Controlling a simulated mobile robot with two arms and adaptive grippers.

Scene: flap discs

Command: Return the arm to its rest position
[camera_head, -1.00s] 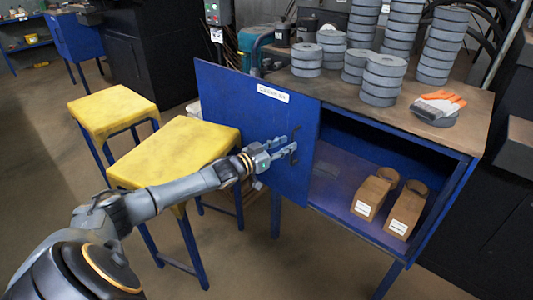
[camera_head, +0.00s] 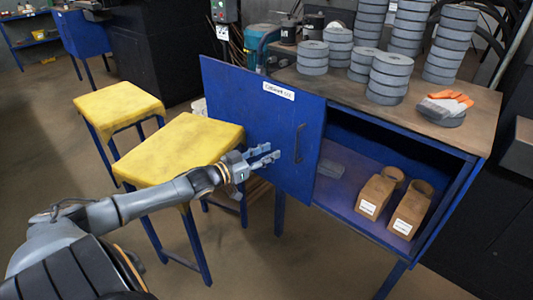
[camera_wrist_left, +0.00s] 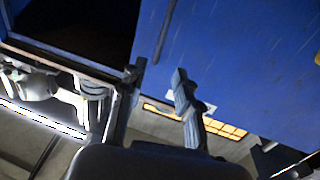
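My left gripper (camera_head: 273,154) is in front of the blue cabinet door (camera_head: 240,112), to the left of its dark vertical handle (camera_head: 299,143) and apart from it. Its two fingers are spread with nothing between them; they also show apart in the left wrist view (camera_wrist_left: 158,74). My left arm (camera_head: 140,203) reaches in from the lower left, stretched forward. The door stands open, swung out to the left. My right gripper is not in view.
Two yellow-topped stools (camera_head: 182,150) (camera_head: 118,104) stand left of the door, close to my arm.

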